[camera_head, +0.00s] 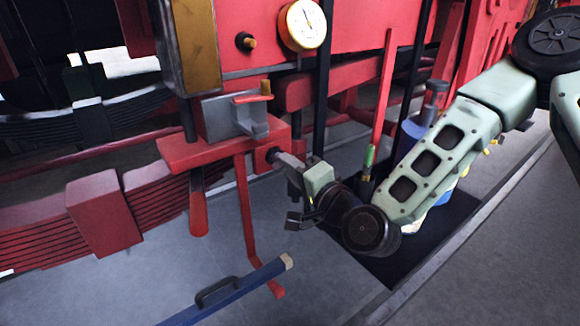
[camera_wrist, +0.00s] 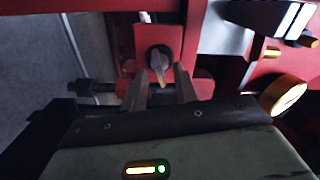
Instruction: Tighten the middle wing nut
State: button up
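In the wrist view a dark round-based wing nut (camera_wrist: 159,58) with a paler wing sits on a red bracket (camera_wrist: 148,38). My gripper (camera_wrist: 159,82) is open, its two grey fingers apart with the tip of the wing between them. I cannot tell whether either finger touches it. In the head view my gripper (camera_head: 288,164) reaches toward the right end of the red bracket, where a dark round part (camera_head: 273,155) shows. The wing nut is hard to make out there. Whether it is the middle one cannot be told.
A grey clamp-like block (camera_head: 232,117) sits on the red bracket. A red bent rod (camera_head: 248,225) hangs below it. A gauge (camera_head: 303,25) is above. A blue bar (camera_head: 225,295) lies low in front. A blue container (camera_head: 412,135) stands behind my arm.

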jog(key=shift+w+a, duration=0.25)
jog(key=shift+w, duration=0.15)
grip_shut()
jog(key=shift+f, duration=0.1)
jog(key=m+b, duration=0.1)
jog(key=m, duration=0.2)
